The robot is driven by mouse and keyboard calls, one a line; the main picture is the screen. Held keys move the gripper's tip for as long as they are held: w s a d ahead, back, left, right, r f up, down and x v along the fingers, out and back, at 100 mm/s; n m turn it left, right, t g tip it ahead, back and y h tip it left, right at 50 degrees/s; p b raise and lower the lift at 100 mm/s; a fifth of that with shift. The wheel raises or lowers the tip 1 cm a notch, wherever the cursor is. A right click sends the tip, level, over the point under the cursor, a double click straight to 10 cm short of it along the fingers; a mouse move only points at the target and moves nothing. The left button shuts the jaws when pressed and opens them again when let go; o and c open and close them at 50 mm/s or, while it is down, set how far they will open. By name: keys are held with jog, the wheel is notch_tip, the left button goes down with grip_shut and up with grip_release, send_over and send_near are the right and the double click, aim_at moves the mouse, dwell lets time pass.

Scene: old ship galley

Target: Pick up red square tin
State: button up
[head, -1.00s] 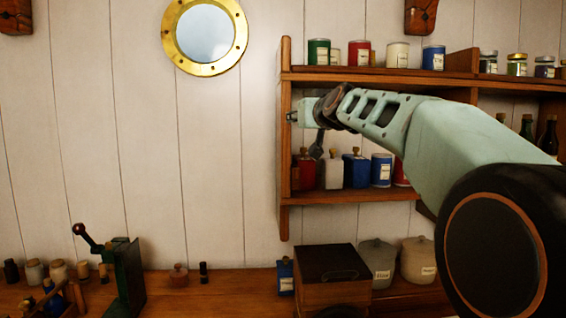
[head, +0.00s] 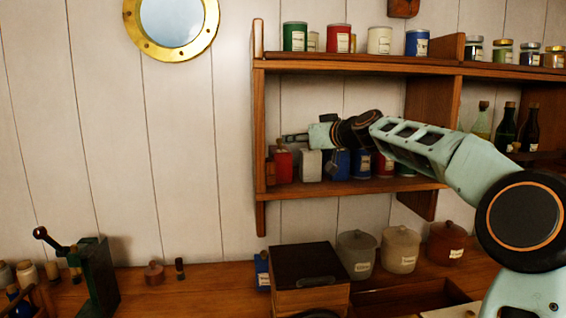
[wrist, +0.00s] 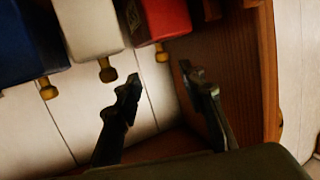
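The red square tin (head: 283,166) stands upright at the left end of the lower wall shelf, beside a white square tin (head: 309,167). My gripper (head: 293,138) is at the left part of that shelf, near the red tin's top. In the wrist view the tins appear inverted, with corks pointing down. The red tin (wrist: 165,18) is at the top there, its cork toward the space between the fingers. My gripper (wrist: 163,85) is open, with nothing between its fingers. The red tin's body is partly cut off by the wrist view's top edge.
A blue square tin (head: 338,165) stands right of the white tin, with more tins beyond. The wooden shelf side (head: 259,140) is close to the gripper. The upper shelf (head: 350,63) holds several tins above. A wooden box (head: 308,275) and jars stand on the counter below.

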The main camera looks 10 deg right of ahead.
aim_at(281, 139)
jog(key=p+x, duration=0.1)
jog(key=x, duration=0.2)
jog(key=shift+w+a+r+p, duration=0.1)
jog(key=shift+w+a+p, duration=0.1)
jog(key=shift+a+p, duration=0.15)
jog(key=shift+w+f, duration=0.2)
jog(key=shift+w, duration=0.25)
jog(key=shift+w+a+p, duration=0.3)
jog(key=shift+w+p, duration=0.1)
jog(key=shift+p, duration=0.25)
jog(key=p+x, duration=0.2)
jog(key=x, duration=0.1)
jog(key=shift+w+a, duration=0.1)
jog(key=shift+w+a+f+p, duration=0.15)
jog(key=shift+w+f+p, duration=0.2)
jog(key=shift+w, duration=0.2)
jog(key=shift+r, duration=0.1)
grip_shut()
